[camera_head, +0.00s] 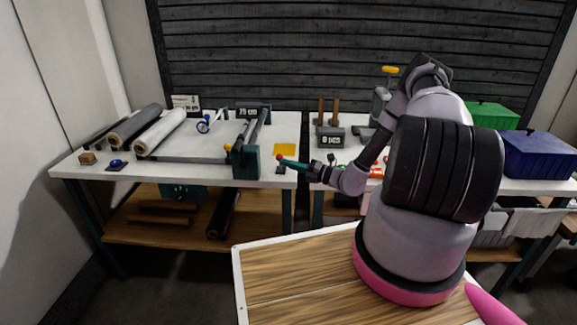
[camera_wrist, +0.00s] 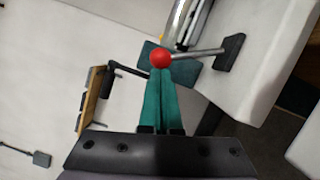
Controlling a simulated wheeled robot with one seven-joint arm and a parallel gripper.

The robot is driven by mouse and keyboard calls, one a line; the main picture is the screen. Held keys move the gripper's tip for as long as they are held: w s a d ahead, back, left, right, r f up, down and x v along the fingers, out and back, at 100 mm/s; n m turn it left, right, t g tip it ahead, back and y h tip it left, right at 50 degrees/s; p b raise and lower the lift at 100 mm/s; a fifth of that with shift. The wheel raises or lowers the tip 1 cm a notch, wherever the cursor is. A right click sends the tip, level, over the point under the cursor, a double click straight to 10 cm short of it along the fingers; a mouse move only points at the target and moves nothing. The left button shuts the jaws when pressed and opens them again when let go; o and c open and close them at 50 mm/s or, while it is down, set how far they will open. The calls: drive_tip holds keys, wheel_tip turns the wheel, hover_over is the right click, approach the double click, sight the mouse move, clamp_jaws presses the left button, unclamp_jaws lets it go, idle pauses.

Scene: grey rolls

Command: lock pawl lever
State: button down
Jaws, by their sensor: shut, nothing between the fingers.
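The pawl lever shows as a red ball knob (camera_wrist: 160,57) in the wrist view, with a thin grey rod running right from beside it to a dark block. The same red knob (camera_head: 279,157) shows in the head view, just right of the teal end bracket (camera_head: 245,162) of the roll stand. My gripper (camera_wrist: 160,75) has teal fingers lying together, with no gap visible. Its tips are at the red knob, which overlaps them in the picture; I cannot tell whether they touch. In the head view my gripper (camera_head: 286,160) reaches in from the right, low over the table.
The white table (camera_head: 180,175) holds grey and white rolls (camera_head: 160,132) at the left. A dark scale-like box (camera_head: 333,138) stands to the right. Green (camera_head: 492,114) and blue bins (camera_head: 540,155) stand at far right.

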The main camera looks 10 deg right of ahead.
drive_tip(key=shift+w+r, duration=0.1)
drive_tip(key=shift+w+d+r+m+g+h, duration=0.2)
drive_tip(key=shift+w+r+m, duration=0.25)
drive_tip(key=shift+m, duration=0.25)
drive_tip(key=shift+w+d+r+m+g+h, duration=0.1)
drive_tip(key=shift+w+r+m+h, duration=0.1)
drive_tip(key=shift+w+r+m, duration=0.3)
drive_tip(key=w+d+m+g+h, duration=0.1)
drive_tip(key=w+d+m, duration=0.1)
drive_tip(key=w+m, duration=0.3)
drive_tip(key=shift+w+r+g, duration=0.3)
drive_tip(key=shift+w, duration=0.35)
drive_tip(key=shift+w+d, duration=0.1)
drive_tip(key=s+d+r, duration=0.4)
drive_tip(key=s+d, duration=0.4)
drive_tip(key=d, duration=0.1)
drive_tip(key=shift+s+r, duration=0.2)
drive_tip(key=shift+s, duration=0.1)
